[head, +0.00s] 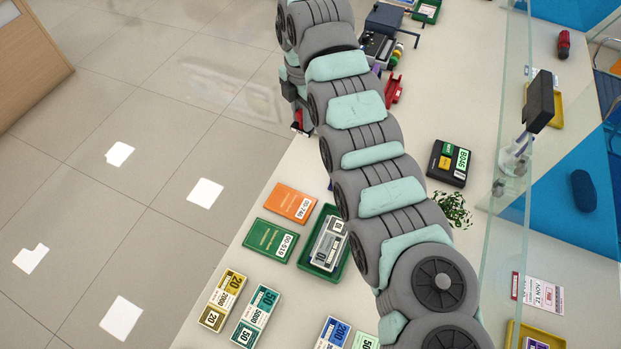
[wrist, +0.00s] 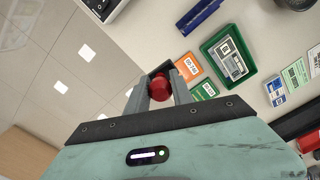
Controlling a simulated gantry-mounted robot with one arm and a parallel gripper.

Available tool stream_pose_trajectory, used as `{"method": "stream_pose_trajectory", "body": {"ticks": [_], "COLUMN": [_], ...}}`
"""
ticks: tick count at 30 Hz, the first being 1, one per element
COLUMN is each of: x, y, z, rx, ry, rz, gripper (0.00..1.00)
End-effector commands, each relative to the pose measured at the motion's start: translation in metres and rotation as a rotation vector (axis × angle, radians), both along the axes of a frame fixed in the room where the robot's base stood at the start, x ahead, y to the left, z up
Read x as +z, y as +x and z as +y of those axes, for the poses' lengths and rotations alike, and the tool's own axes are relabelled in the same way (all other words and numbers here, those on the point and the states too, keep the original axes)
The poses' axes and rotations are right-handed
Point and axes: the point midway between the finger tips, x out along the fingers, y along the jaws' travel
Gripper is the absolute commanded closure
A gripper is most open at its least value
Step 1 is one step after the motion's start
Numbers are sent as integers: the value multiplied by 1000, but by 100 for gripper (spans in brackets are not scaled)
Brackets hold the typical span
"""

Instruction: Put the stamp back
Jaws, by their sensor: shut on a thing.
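My gripper (wrist: 159,92) is shut on a red round-topped thing (wrist: 160,86), which looks like the stamp's handle.
A green tray (wrist: 207,50) holds banknote bundles; orange (head: 291,203) and green (head: 270,241) booklets lie beside it. A red object (head: 393,88) stands near the dark stand.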

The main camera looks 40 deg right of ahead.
Motion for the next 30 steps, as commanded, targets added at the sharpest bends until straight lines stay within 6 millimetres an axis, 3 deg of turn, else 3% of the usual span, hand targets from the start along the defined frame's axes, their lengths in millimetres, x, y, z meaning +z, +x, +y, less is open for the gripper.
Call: {"method": "stream_pose_trajectory", "body": {"ticks": [3, 8, 21, 30], "x": [-9, -33, -145, -171], "y": [-10, -12, -12, -11], "z": [-14, -16, -16, -16], "rx": [59, 82, 79, 80], "ry": [0, 2, 1, -1], "rz": [0, 1, 3, 1], "gripper": [98, 98, 98, 98]}}
